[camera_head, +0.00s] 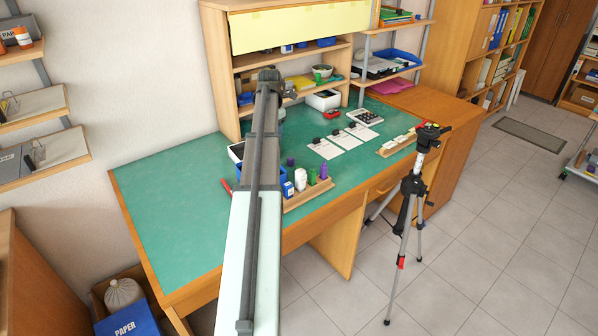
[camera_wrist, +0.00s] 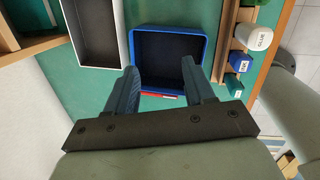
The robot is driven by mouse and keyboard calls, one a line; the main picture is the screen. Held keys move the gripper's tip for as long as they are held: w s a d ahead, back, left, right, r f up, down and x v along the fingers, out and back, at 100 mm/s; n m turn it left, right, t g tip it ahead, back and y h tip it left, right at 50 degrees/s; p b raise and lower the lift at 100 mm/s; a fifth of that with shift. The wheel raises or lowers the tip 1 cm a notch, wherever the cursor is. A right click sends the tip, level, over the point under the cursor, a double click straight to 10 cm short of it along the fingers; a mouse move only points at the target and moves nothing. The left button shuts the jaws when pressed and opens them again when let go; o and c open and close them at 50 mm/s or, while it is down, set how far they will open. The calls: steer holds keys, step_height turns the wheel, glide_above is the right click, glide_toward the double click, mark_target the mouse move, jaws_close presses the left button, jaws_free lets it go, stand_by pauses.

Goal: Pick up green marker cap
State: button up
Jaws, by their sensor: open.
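A small green upright item (camera_head: 312,177), which looks like a green marker or its cap, stands in the wooden rack (camera_head: 296,204) at the desk's front edge, between a white bottle and a purple item. I cannot make out a separate cap on it. In the wrist view a dark green piece (camera_wrist: 233,84) sits at the lower part of the rack on the right; I cannot tell whether it is the same item. My gripper (camera_wrist: 158,68) is open and empty. Its fingers are over the near part of a blue tray, left of the rack. My arm hides its tip in the head view.
The blue tray (camera_wrist: 137,31) and a white-rimmed black box (camera_wrist: 93,62) lie left of the rack. A white glue bottle (camera_wrist: 254,36) and blue ink bottle (camera_wrist: 239,61) stand in it. A red pen (camera_head: 226,186) lies nearby. The desk's left side (camera_head: 165,195) is clear.

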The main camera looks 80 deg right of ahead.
steer(key=shift+m+g+y, duration=0.5)
steer(key=shift+m+g, duration=0.2)
steer(key=shift+g, duration=0.1)
steer(key=s+d+f, duration=0.1)
steer(key=s+f, duration=0.2)
steer(key=f, duration=0.1)
steer(key=s+d+f, duration=0.2)
steer(key=s+f, duration=0.1)
steer(key=f, duration=0.2)
steer(key=s+d+f, duration=0.1)
steer(key=s+f, duration=0.2)
steer(key=f, duration=0.1)
steer(key=shift+d+f, duration=0.4)
steer(key=shift+f, duration=1.4)
steer(key=shift+d+f, duration=0.2)
steer(key=shift+f, duration=1.35)
jaws_close()
